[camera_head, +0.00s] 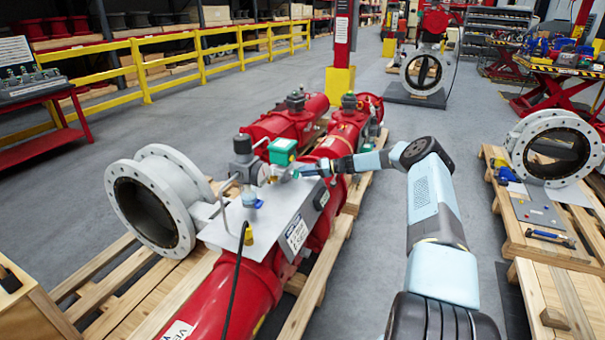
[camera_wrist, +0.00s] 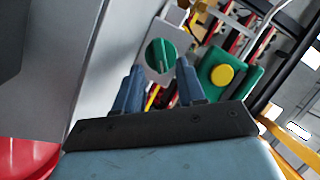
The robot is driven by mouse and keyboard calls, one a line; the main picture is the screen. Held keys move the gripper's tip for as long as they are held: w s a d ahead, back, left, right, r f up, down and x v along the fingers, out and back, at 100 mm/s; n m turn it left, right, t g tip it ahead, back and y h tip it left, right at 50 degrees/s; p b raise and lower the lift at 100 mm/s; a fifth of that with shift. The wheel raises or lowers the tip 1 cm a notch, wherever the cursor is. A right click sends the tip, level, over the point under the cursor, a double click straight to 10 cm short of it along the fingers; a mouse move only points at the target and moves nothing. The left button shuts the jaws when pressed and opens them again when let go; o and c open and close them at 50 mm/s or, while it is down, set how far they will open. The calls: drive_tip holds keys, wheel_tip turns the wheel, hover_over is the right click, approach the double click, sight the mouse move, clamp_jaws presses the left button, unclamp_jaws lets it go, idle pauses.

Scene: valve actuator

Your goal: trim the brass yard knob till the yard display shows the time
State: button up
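My gripper (camera_head: 298,171) is over the small panel on the red valve actuator (camera_head: 335,150). In the wrist view its two blue fingers (camera_wrist: 159,66) stand apart with a gap between them. A round green knob (camera_wrist: 160,54) with a pale line shows beyond that gap, on a light grey plate; contact cannot be told. Brass-coloured parts (camera_wrist: 206,18) show at the top of the wrist view, but I cannot tell whether one is the yard knob. No readable yard display shows; a dark box (camera_head: 322,199) on the actuator's side is too small to read.
A green box (camera_wrist: 232,70) with a yellow button stands right of the knob; it also shows in the head view (camera_head: 282,150). A grey flanged valve (camera_head: 150,205) lies left on wooden pallets (camera_head: 110,290). A black cable (camera_head: 234,285) hangs in front. Grey floor is open behind.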

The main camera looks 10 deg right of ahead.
drive_tip(key=v, duration=1.2)
drive_tip(key=shift+d, duration=0.15)
